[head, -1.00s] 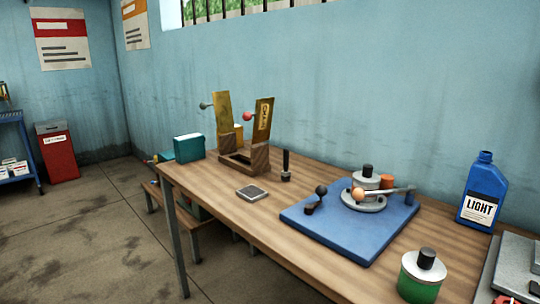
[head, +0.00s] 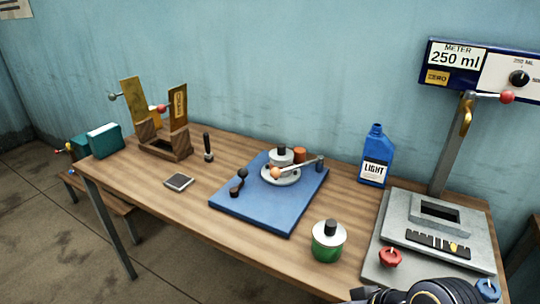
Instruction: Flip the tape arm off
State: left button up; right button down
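No part in view is plainly marked as the tape arm. On a blue board (head: 262,219), a round metal fixture (head: 287,180) carries a long arm (head: 301,168) with an orange ball at its left end. A short lever with a black ball (head: 238,182) stands at the board's left side. The wooden stand (head: 168,147) holds two brass plates, a grey-ball lever (head: 113,96) and a red ball (head: 161,108). Neither gripper's fingers are in view. A dark part of my own arm shows at the lower right edge.
A green pot (head: 327,245) stands at the table's front. A blue LIGHT bottle (head: 373,158) stands at the back. The metal meter station (head: 420,220) fills the right side, with a red-ball lever (head: 505,97) by its display. A small grey pad (head: 179,182) lies left of the board.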

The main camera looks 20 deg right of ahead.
aim_at(276, 172)
jog(key=i+j+u, duration=0.1)
jog(key=i, duration=0.75)
